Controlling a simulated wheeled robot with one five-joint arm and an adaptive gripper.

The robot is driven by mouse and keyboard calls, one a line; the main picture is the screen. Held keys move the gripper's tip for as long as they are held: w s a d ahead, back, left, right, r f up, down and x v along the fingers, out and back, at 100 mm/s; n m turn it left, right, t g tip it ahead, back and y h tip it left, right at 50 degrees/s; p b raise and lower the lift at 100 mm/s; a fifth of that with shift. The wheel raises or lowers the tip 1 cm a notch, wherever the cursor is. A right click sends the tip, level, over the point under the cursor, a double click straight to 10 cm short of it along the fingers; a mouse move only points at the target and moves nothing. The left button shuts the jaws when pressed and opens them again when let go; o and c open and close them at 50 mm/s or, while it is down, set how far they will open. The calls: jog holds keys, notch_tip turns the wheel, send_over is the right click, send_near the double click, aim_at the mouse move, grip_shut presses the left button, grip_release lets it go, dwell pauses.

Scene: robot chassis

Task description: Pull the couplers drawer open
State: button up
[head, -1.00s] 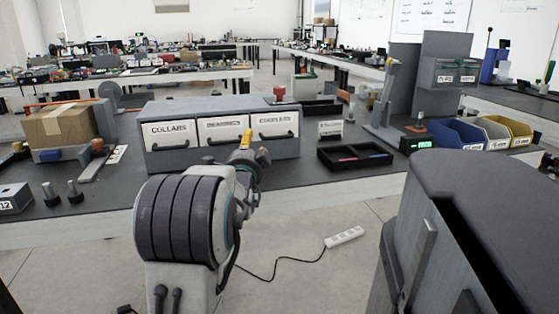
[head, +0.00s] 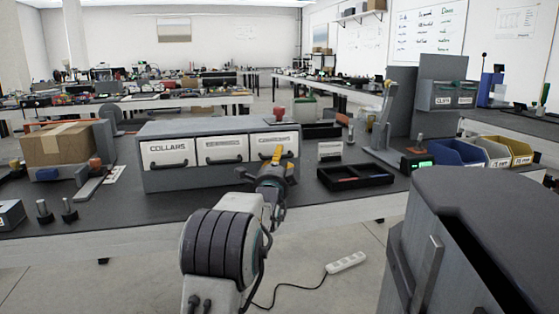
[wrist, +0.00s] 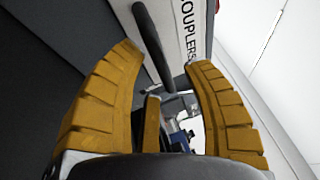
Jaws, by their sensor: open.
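The couplers drawer (head: 288,146) is the rightmost of three white-fronted drawers in a grey cabinet (head: 162,181) on the table. Its front looks flush with its neighbours, so it stands shut. My gripper (head: 277,153) is in front of it, covering part of its front. In the wrist view my gripper's yellow fingers (wrist: 163,62) are spread open. The drawer's dark bar handle (wrist: 153,42) shows between the fingertips in the picture, with the COUPLERS label (wrist: 188,30) beside it. I cannot tell whether a finger touches the handle.
The collars drawer (head: 168,146) and a middle drawer (head: 222,142) sit to the left. A black tray (head: 354,183) and a small labelled box (head: 330,150) stand right of the cabinet. A cardboard box (head: 58,145) is at the left. The table in front of the cabinet is mostly clear.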

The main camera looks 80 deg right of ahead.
jog(key=shift+d+r, duration=0.1)
jog(key=shift+d, duration=0.55)
grip_shut()
dwell(0.4)
